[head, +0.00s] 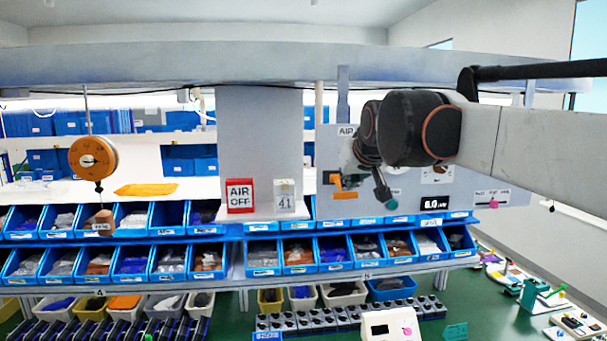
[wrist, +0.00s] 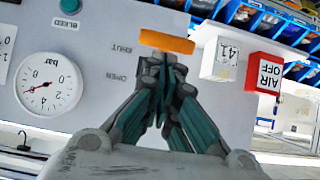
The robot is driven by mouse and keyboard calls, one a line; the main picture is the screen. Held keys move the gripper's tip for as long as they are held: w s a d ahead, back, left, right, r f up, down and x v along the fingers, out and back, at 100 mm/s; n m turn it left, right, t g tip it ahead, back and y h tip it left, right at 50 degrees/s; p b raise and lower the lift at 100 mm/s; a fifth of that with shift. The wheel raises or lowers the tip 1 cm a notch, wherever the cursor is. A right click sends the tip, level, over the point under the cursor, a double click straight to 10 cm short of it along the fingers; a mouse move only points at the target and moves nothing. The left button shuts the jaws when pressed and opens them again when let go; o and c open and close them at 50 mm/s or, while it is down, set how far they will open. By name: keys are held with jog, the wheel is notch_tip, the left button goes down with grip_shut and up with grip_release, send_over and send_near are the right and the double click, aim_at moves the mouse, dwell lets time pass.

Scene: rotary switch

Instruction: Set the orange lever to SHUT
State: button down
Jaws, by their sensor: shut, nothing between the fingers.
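The orange lever (wrist: 167,42) sits on a grey panel in the wrist view, which shows it upside down. It lies nearly level there, tilted slightly. The SHUT label (wrist: 122,48) is beside its left end, and the OPEN label (wrist: 125,77) is below that.
A round pressure gauge (wrist: 48,83) and a teal BLEED button (wrist: 71,6) share the panel. A red AIR OFF sign (head: 240,196) and a white 41 block (head: 285,197) stand left of the panel. Blue parts bins (head: 331,251) line the shelf below.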

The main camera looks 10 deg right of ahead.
aim_at(347, 199)
jog(key=f+t+b, duration=0.2)
jog(key=b, duration=0.1)
jog(key=f+t+b, duration=0.1)
jog(key=f+b, duration=0.1)
jog(key=shift+s, duration=0.35)
jog(key=shift+w+f+t+b, duration=0.15)
jog(key=shift+f+t+b, duration=0.35)
jog(key=shift+t+b, duration=0.15)
jog(key=shift+f, duration=0.35)
jog(key=shift+r, duration=0.15)
